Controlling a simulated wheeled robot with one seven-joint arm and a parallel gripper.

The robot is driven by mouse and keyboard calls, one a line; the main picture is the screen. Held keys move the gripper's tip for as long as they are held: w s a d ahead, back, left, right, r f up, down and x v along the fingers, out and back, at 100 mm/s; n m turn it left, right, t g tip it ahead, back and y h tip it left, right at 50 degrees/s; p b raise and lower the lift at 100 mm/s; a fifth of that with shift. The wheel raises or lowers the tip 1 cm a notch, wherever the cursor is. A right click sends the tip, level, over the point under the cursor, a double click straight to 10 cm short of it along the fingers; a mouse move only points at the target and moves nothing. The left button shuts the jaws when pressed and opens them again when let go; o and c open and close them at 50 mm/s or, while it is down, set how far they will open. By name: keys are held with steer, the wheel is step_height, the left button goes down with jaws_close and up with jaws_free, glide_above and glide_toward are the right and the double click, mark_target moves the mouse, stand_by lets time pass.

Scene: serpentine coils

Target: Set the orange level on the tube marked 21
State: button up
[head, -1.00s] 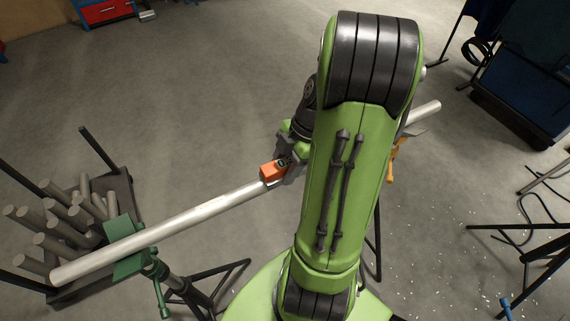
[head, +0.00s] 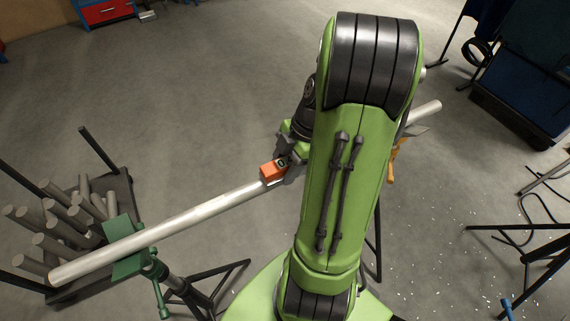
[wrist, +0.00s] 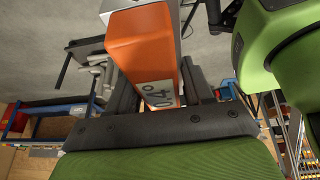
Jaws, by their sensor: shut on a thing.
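The orange level (head: 272,171) is at my gripper, above or on the long pale tube (head: 200,212). In the wrist view the level (wrist: 140,48) fills the space between the fingers, and a display (wrist: 160,95) on it reads something like "04°". My gripper (head: 287,163) is shut on the level; its fingers also show in the wrist view (wrist: 158,90). The tube slopes across the head view, and my arm hides its middle right part. I cannot tell whether the level touches the tube. No number is readable on the tube.
A green clamp stand (head: 128,262) holds the tube's left part. An orange-yellow support (head: 391,165) stands near its right end. A rack of several grey tubes (head: 65,225) is at left. Dark stands (head: 535,225) and a blue-black unit (head: 520,90) are at right. Open floor lies behind the tube.

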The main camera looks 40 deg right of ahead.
mark_target(278, 163)
stand_by(0.3)
steer(key=o, duration=1.4)
steer(key=shift+r+p, duration=2.35)
steer(key=shift+r, duration=0.65)
